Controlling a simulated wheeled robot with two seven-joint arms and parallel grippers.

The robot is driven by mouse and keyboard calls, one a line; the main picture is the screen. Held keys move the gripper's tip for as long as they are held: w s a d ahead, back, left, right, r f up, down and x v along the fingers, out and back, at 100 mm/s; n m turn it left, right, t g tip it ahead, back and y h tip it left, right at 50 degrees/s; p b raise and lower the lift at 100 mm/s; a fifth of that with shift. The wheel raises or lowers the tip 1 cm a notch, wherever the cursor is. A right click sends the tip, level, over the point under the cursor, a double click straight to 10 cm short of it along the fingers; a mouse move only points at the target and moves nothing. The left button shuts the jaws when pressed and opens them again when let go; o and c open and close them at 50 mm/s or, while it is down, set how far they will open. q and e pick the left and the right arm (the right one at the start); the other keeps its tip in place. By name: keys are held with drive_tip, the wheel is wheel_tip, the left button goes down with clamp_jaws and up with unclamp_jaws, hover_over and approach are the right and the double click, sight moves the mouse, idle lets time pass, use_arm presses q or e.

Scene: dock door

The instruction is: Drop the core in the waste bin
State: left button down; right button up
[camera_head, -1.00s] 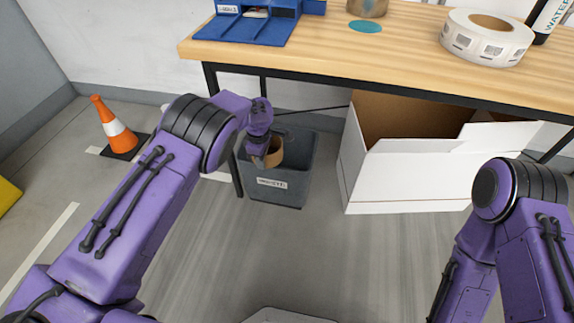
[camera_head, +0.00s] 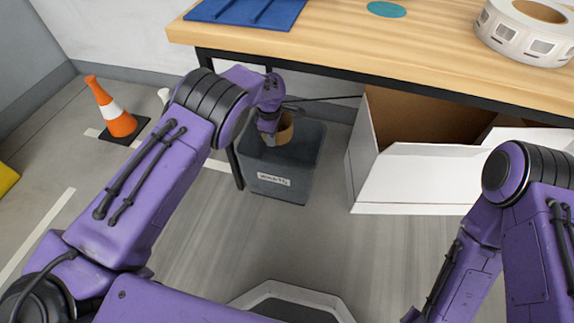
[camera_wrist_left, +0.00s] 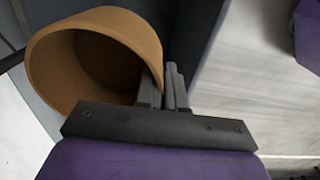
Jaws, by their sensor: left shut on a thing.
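The core is a brown cardboard tube (camera_head: 285,128), held at the mouth of the grey waste bin (camera_head: 283,183) under the table's left end. My left gripper (camera_head: 268,138) is shut on the core's wall. In the left wrist view the core (camera_wrist_left: 140,38) is large, with its open end toward the camera, and the gripper fingers (camera_wrist_left: 164,88) pinch its rim on the right side. The bin's dark wall (camera_wrist_left: 190,30) shows behind it. My right arm is at the right of the head view, but its gripper is out of sight.
A wooden table (camera_head: 330,45) stands above and behind the bin, with a label roll (camera_head: 525,32) and a blue tray (camera_head: 245,12) on it. A white open box (camera_head: 425,178) sits right of the bin. An orange cone (camera_head: 112,108) stands at left. Floor in front is clear.

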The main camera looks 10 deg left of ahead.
use_arm(q)
wheel_tip(320, 180, down, 4)
drive_tip(key=b, duration=0.3)
drive_tip(key=shift+f, duration=0.1)
drive_tip(key=c, duration=1.2)
unclamp_jaws()
drive_tip(key=shift+o, duration=0.2)
drive_tip(key=shift+r, duration=0.2)
